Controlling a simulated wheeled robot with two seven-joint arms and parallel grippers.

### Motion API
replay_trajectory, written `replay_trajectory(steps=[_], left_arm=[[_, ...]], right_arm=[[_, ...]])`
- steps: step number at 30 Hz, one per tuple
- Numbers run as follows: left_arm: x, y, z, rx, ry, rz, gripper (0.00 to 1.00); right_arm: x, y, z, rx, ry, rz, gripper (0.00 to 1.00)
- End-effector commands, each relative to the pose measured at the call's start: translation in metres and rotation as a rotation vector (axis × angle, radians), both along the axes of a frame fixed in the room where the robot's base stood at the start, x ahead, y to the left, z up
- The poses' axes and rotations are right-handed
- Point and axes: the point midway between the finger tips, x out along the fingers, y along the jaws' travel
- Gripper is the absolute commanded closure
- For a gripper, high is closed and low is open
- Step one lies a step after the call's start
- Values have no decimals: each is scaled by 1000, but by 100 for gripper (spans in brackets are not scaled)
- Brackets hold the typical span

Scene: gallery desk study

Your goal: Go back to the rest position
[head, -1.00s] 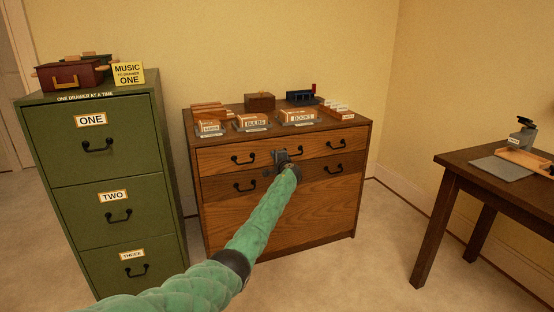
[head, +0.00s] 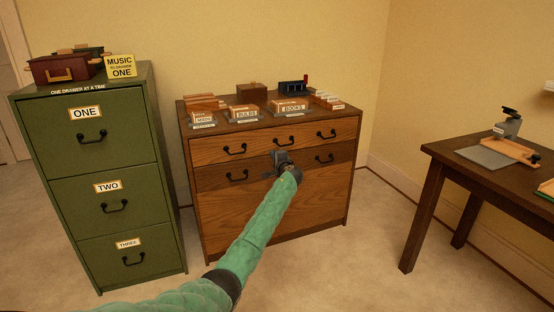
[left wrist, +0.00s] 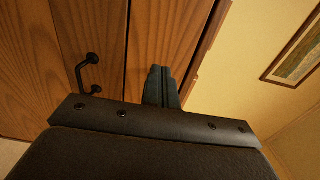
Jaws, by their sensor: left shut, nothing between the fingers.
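My left gripper (head: 281,156) is at the end of the green-sleeved arm, in front of the wooden drawer chest (head: 275,205). It covers the middle of the second drawer row in the head view. In the left wrist view its fingers (left wrist: 161,85) are together with nothing between them. A black drawer handle (left wrist: 88,72) shows beside the fingers, apart from them. The chest's drawers all look shut. My right gripper does not show.
A green filing cabinet (head: 100,165) with drawers labelled ONE, TWO and THREE stands at the left, all shut. Labelled boxes stand on the chest. A dark desk (head: 480,180) stands at the right. Carpet (head: 345,265) is open between the chest and the desk.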

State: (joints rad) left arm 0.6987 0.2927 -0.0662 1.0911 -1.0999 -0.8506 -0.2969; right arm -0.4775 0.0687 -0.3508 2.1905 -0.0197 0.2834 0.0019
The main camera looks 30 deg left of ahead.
Motion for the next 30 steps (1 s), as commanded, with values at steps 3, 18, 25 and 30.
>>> replay_trajectory(steps=[3,18,25,30], left_arm=[[-9,-12,1,0,-1,-2,100],[-22,-29,0,-4,-5,-1,100],[-5,-44,4,-53,-86,-124,100],[15,-85,41,-173,-244,-344,100]], right_arm=[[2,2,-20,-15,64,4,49],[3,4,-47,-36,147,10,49],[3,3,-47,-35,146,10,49],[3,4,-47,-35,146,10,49]])
